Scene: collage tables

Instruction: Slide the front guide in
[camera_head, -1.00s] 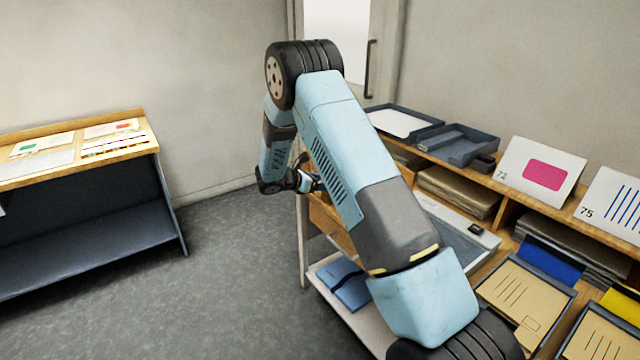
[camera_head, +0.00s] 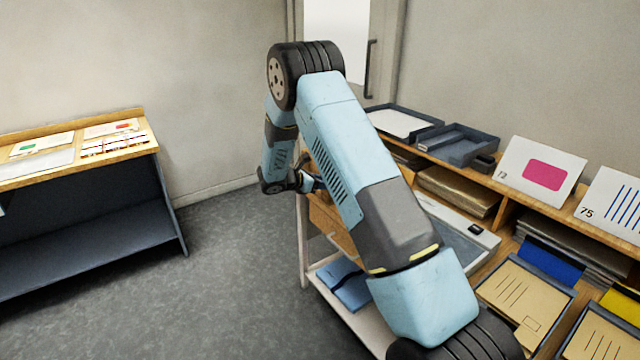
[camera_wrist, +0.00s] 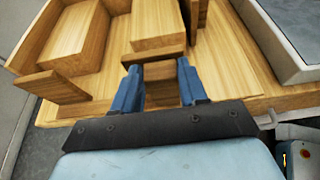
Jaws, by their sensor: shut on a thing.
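The front guide appears to be the narrow wooden bar (camera_wrist: 155,56) between my fingertips in the wrist view. My gripper (camera_wrist: 160,72) has two blue fingers shut on this bar. The bar lies across the near end of a wooden channel, close to a pale wooden block (camera_wrist: 154,20). I cannot tell if the bar touches the block. The guide cannot be made out there.
In the head view, dark trays (camera_head: 460,146) and cards line the bench. Open floor (camera_head: 220,260) lies left.

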